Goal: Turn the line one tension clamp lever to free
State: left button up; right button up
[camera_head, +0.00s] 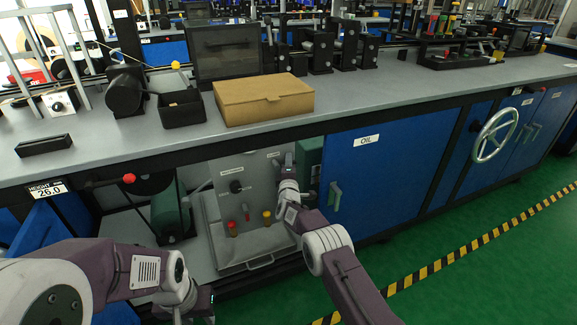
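No readable label marks a line one tension clamp lever, so I cannot tell which lever it is. A thin lever with a yellow knob (176,65) reaches out on the bench top at the left. A red-knobbed lever (128,178) sticks out below the bench's front edge. A small black handle (236,187) is on the grey panel inside the open bay. My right gripper (283,160) is at the right side of that bay, apart from all of these; its fingers are too small to read. My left gripper (198,301) is low at the front, its fingers partly hidden.
A cardboard box (263,98) and a black open bin (182,108) stand on the grey bench (400,95). A blue OIL door (378,185) and handwheel (495,135) are right.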

jog(key=s+b, duration=0.7)
jog(key=s, duration=0.2)
jog(key=shift+a+b, duration=0.35)
